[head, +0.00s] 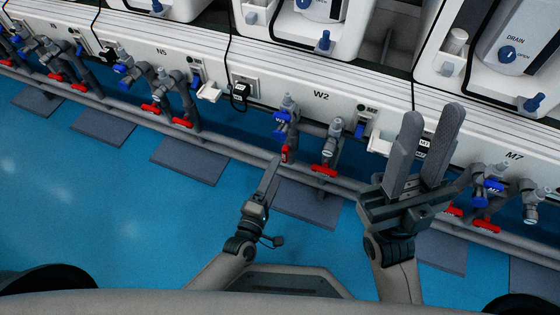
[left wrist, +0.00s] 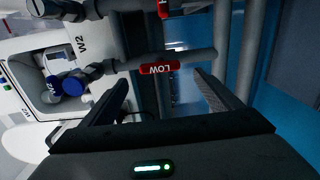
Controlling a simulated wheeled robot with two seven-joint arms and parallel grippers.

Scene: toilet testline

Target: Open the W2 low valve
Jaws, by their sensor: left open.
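The red valve handle marked LOW (left wrist: 160,68) is in the left wrist view on a grey pipe below the W2 panel. In the head view a red handle (head: 286,153) stands just beyond my left fingertips and appears to be the same one. My left gripper (head: 275,162) is open and seen edge-on in the head view. In the left wrist view the handle shows between its two fingers (left wrist: 165,85), ahead of the tips; contact cannot be made out. My right gripper (head: 433,115) is open and empty, raised to the right of the W2 pipes.
A second red handle (head: 324,171) is on the pipe to the right, and a blue W2 handle (head: 281,120) is above. The W2 panel (head: 320,96) runs behind. A long grey pipe (head: 235,147) crosses low. The blue floor (head: 110,215) at left is clear.

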